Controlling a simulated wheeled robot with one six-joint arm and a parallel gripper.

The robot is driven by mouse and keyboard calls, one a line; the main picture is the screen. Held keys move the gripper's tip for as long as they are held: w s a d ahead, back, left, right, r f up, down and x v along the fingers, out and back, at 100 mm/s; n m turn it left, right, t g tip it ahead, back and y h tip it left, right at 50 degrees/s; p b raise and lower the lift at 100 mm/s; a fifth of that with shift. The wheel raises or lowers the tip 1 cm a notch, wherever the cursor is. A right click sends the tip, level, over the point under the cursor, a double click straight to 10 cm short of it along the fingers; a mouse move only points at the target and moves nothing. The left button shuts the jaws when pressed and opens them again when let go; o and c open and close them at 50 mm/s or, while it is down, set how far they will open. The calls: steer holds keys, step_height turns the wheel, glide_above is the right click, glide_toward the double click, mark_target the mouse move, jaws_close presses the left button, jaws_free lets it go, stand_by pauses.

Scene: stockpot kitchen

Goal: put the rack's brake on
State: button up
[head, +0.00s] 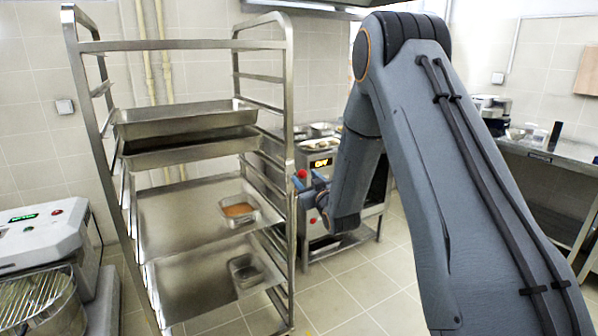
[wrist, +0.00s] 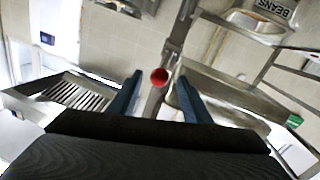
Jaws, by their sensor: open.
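The steel rack (head: 290,130) stands left of centre in the head view. A red knob (head: 301,174) shows at its right front post, near my gripper (head: 307,190). In the wrist view the round red knob (wrist: 159,76) lies between my two blue fingertips, in front of a steel post (wrist: 178,35). My gripper (wrist: 160,88) is open, with a gap on both sides of the knob. I cannot tell how far ahead of the fingertips the knob is. No separate brake lever can be made out, and the rack's feet are out of view.
The rack holds several trays (head: 185,120), and small pans (head: 239,211) sit on the lower ones. A white machine (head: 45,235) is at left, and a steel counter (head: 560,153) is at right.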

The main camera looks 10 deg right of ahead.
steer(key=w+a+p, duration=0.1)
steer(key=w+p, duration=0.1)
steer(key=w, duration=0.5)
steer(key=shift+w, duration=0.4)
jaws_close()
